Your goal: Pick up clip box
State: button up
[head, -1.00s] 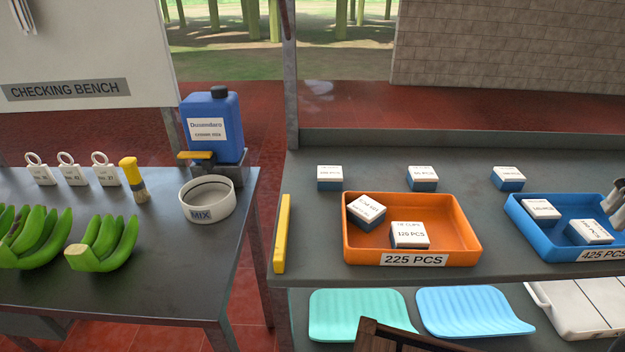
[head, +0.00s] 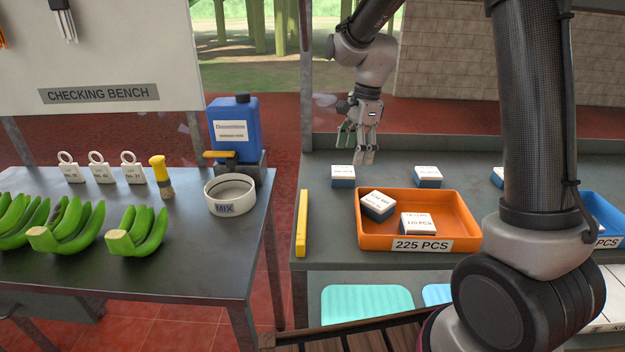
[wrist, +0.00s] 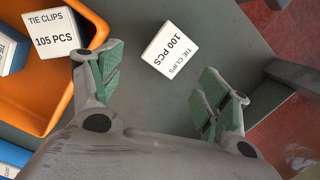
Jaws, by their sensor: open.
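A small clip box (head: 343,176) with a white top and blue base stands on the grey bench behind the orange tray (head: 473,221). In the wrist view this clip box (wrist: 170,50) reads "TIE CLIPS 100 PCS" and lies beyond and between the spread fingers. My gripper (head: 356,148) is open and empty, above and just behind the box. In the wrist view my gripper (wrist: 160,88) shows green finger pads, apart from the box. Another clip box (wrist: 54,32), reading "105 PCS", sits in the orange tray, with one marked "120 PCS" (head: 418,224) beside it.
More clip boxes stand along the bench back, one at the middle (head: 428,177). A blue tray (head: 602,212) is partly hidden by my arm. A yellow bar (head: 301,223) lies at the bench's left edge. The checking bench (head: 200,245) holds bananas and a mix bowl.

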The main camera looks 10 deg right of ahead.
aim_at(343, 170)
jog(key=shift+w+a+r+m, duration=0.25)
jog(key=shift+w+a+m, duration=0.1)
jog(key=shift+a+m, duration=0.3)
jog(key=shift+w+m, duration=0.1)
jog(key=shift+m, duration=1.15)
jog(key=shift+f, duration=0.2)
jog(key=f, duration=0.5)
jog(key=a+f, duration=0.1)
jog(key=f, duration=0.1)
jog(key=shift+f, duration=0.15)
jog(key=c, duration=1.1)
